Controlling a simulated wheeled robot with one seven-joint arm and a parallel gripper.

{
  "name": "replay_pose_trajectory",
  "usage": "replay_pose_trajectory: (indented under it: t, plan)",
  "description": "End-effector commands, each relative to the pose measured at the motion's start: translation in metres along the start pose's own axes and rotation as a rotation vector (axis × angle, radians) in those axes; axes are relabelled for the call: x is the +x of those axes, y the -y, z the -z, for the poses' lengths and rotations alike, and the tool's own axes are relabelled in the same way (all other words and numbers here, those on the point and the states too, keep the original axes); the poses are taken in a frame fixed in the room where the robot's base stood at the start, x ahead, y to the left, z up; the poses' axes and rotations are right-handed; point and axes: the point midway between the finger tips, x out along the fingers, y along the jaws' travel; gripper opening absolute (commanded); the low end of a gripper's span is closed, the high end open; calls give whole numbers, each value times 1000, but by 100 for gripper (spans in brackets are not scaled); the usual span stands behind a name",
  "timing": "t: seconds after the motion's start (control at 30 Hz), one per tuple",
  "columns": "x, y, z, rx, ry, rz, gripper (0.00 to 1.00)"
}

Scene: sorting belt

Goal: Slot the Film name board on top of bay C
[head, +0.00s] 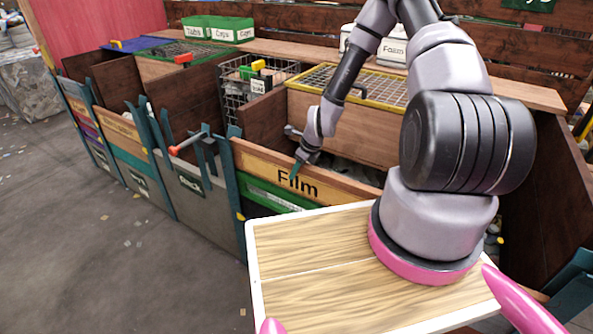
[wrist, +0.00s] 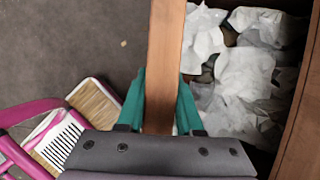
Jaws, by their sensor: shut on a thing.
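The Film name board (head: 270,172) is a tan wooden plank with black lettering. It lies along the top of a bay front, above a green board (head: 270,194), with its left end by a teal post (head: 238,180). Whether it is seated in the slots I cannot tell. My gripper (head: 298,168) is shut on the board's top edge. In the wrist view the teal fingers (wrist: 160,105) stand on both sides of the board's narrow edge (wrist: 165,60). No letter C is readable, so I cannot tell which bay this is. The board's right end is hidden behind my body.
White crumpled sheets (wrist: 240,70) fill the bay behind the board. A red-ended lever (head: 190,143) juts out from the bay front to the left. A wire basket (head: 238,95) and a yellow-framed mesh (head: 350,85) stand behind. The floor (head: 110,250) in front is free.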

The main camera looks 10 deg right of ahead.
Motion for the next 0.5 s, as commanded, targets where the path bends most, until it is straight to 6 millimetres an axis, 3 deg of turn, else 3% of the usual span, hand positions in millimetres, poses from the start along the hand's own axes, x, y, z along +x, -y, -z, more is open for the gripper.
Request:
replay_pose_trajectory:
  t: [0.43, 0.47, 0.5]
  plan:
    - [12, 0, 4, 1, 1, 0, 0]
    - [12, 0, 4, 0, 2, 0, 43]
    - [12, 0, 4, 0, 2, 0, 58]
